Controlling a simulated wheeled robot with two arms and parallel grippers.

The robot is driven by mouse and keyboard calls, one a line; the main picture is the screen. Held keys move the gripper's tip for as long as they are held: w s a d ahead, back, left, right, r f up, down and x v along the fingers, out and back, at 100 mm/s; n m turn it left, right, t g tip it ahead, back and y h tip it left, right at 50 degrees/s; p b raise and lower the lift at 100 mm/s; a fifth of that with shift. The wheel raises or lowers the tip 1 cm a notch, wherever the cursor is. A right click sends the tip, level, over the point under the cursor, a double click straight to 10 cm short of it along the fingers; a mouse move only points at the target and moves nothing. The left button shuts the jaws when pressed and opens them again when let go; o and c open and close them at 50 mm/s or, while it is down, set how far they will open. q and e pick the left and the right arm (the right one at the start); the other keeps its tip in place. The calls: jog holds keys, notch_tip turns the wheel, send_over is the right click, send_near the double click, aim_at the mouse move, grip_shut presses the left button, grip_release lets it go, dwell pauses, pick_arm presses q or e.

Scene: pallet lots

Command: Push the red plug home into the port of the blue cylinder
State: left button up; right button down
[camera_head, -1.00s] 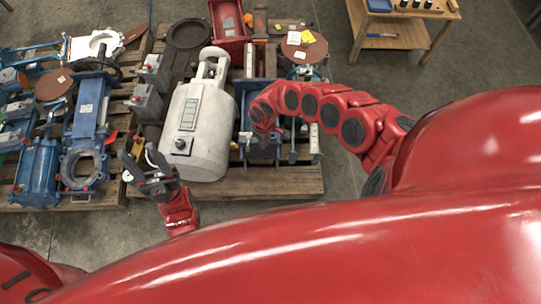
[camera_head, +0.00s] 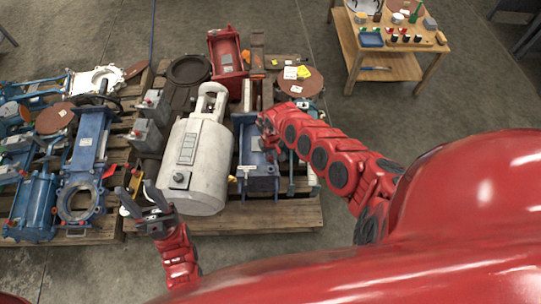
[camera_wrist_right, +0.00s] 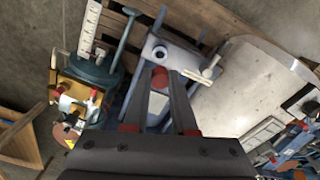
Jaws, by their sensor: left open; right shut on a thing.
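The blue cylinder (camera_head: 262,182) lies on the pallet, right of the white tank. Its end with a round port (camera_wrist_right: 160,53) faces up in the right wrist view. My right gripper (camera_head: 268,135) is over the cylinder's far end, its fingers mostly hidden by my arm in the head view. In the wrist view it is shut on the red plug (camera_wrist_right: 160,76), which sits between the dark fingertips, just below the port in the picture. I cannot tell whether plug and port touch. My left gripper (camera_head: 139,196) is open and empty at the white tank's near left.
Blue valves (camera_head: 85,160) and other parts crowd the pallets. A red casing (camera_head: 226,55) and a rusty disc (camera_head: 300,82) lie behind. A wooden table (camera_head: 400,60) stands at the back right, with bare floor around it.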

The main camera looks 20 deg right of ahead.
jog(key=shift+f+b, duration=2.55)
jog(key=shift+f, duration=0.35)
jog(key=shift+p, duration=0.45)
jog(key=shift+f+b, duration=1)
jog(key=shift+f, duration=0.05)
jog(key=c, duration=0.6)
grip_release()
jog(key=shift+c, duration=0.2)
jog(key=shift+r, duration=0.1)
